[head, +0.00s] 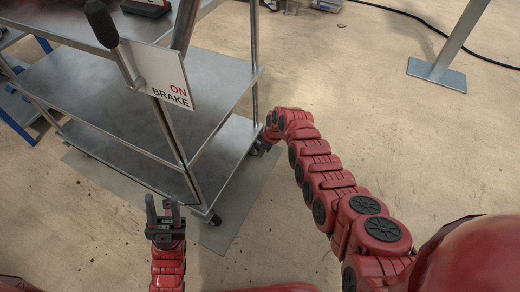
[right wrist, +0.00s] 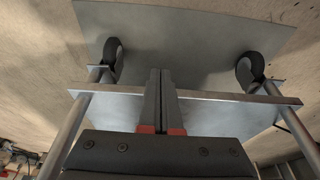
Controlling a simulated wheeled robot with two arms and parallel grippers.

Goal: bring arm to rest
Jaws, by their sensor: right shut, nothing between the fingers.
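My left gripper (head: 165,212) is at the lower left of the head view, its two dark fingers apart with nothing between them. My red right arm (head: 325,185) reaches from the lower right to the cart's near right corner. Its gripper is not clearly seen in the head view. In the right wrist view the right gripper (right wrist: 160,98) has its fingers together, empty, in front of the cart's lower frame bar (right wrist: 225,97). I cannot tell whether they touch it.
A metal shelf cart (head: 150,75) with caster wheels (head: 208,217) stands at left on a grey floor mat (head: 243,218). It bears a black-knobbed lever (head: 102,23) and an "ON BRAKE" sign (head: 160,75). A post foot (head: 436,75) is at upper right. The floor between is open.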

